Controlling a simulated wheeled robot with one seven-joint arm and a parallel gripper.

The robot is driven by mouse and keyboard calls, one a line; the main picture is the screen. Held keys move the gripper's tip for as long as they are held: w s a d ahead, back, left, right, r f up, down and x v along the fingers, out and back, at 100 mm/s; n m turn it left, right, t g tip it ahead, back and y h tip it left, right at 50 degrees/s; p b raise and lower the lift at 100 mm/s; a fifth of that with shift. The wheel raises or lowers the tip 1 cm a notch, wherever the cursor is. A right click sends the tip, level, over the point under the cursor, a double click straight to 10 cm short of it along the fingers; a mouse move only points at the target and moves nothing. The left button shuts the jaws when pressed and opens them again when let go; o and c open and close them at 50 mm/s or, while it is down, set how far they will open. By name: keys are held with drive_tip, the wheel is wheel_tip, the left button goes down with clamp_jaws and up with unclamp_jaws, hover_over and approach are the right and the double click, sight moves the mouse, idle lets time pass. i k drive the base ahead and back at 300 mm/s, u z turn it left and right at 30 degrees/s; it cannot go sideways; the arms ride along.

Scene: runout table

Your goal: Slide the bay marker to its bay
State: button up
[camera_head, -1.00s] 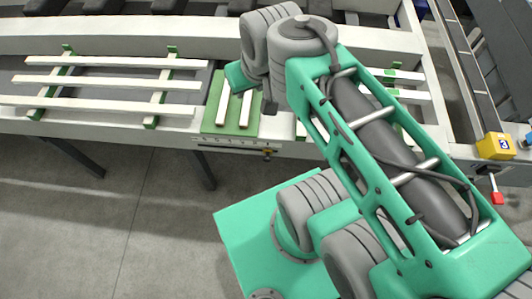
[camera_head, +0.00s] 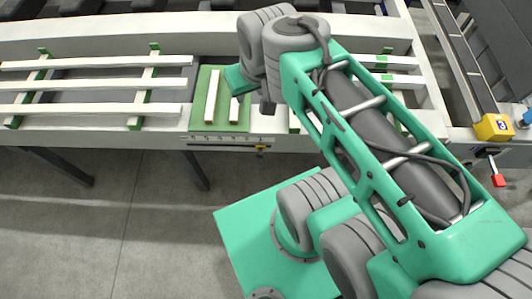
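A small yellow marker with a dark part (camera_head: 261,148) sits on the front edge of the runout table (camera_head: 330,143), just below a pale scale strip with tick marks (camera_head: 225,139). I take it for the bay marker; any lettering is too small to read. My gripper (camera_head: 268,106) is mostly hidden behind my grey wrist joints. Only a dark piece shows below them, above and slightly right of the marker in the picture, apart from it. Whether its fingers are open or shut does not show.
A green plate (camera_head: 205,113) carries two white strips. Long white bars lie on green supports (camera_head: 41,72) at left; more bars (camera_head: 405,80) lie behind my arm. A yellow block (camera_head: 494,127) and red-tipped lever (camera_head: 498,181) are at right.

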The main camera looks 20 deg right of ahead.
sight(259, 155)
drive_tip(key=z, duration=1.15)
drive_tip(key=k, duration=1.3)
drive_tip(key=u, duration=1.5)
drive_tip(key=i, duration=0.5)
drive_tip(key=z, duration=0.1)
